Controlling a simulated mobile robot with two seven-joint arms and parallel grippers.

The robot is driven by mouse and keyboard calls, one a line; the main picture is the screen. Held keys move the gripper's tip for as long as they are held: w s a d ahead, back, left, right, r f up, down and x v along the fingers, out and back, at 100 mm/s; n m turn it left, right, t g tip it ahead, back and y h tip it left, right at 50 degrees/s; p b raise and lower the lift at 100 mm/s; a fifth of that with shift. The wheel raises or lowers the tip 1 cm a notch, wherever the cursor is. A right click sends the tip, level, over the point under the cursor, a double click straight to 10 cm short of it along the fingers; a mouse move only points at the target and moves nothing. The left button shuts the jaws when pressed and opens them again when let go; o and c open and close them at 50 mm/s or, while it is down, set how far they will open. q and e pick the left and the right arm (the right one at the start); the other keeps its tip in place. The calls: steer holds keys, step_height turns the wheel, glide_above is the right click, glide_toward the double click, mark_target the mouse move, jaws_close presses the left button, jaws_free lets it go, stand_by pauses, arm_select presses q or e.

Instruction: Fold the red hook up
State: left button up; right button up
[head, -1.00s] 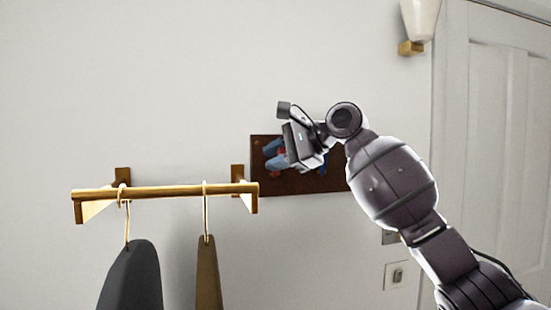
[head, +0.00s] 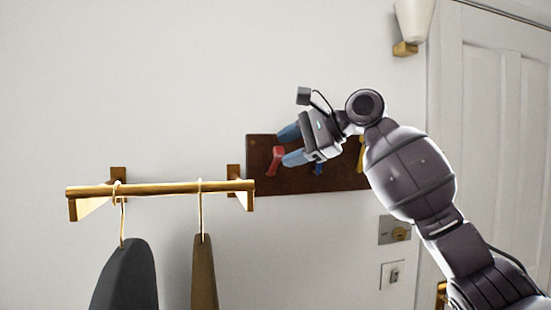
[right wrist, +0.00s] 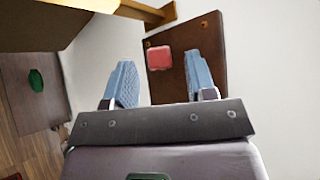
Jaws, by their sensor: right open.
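The red hook (head: 275,160) is on the left part of a dark brown board (head: 258,184) fixed to the wall. In the right wrist view the red hook (right wrist: 159,60) shows as a red block on the board (right wrist: 203,35), ahead of and between my blue fingertips. My right gripper (head: 286,145) is open, with its fingers apart beside the red hook. It also shows open in the right wrist view (right wrist: 163,75), with nothing between the fingers. I cannot tell whether a finger touches the hook. My left gripper is not in view.
A blue hook (head: 319,168) and a yellow hook (head: 361,155) are farther right on the board, partly behind my arm. A brass rail (head: 160,189) with hangers juts out at left. A door (head: 495,130) is at right.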

arm_select(q)
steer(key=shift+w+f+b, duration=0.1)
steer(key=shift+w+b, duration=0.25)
steer(key=shift+b, duration=0.1)
arm_select(e)
steer(key=v, duration=0.6)
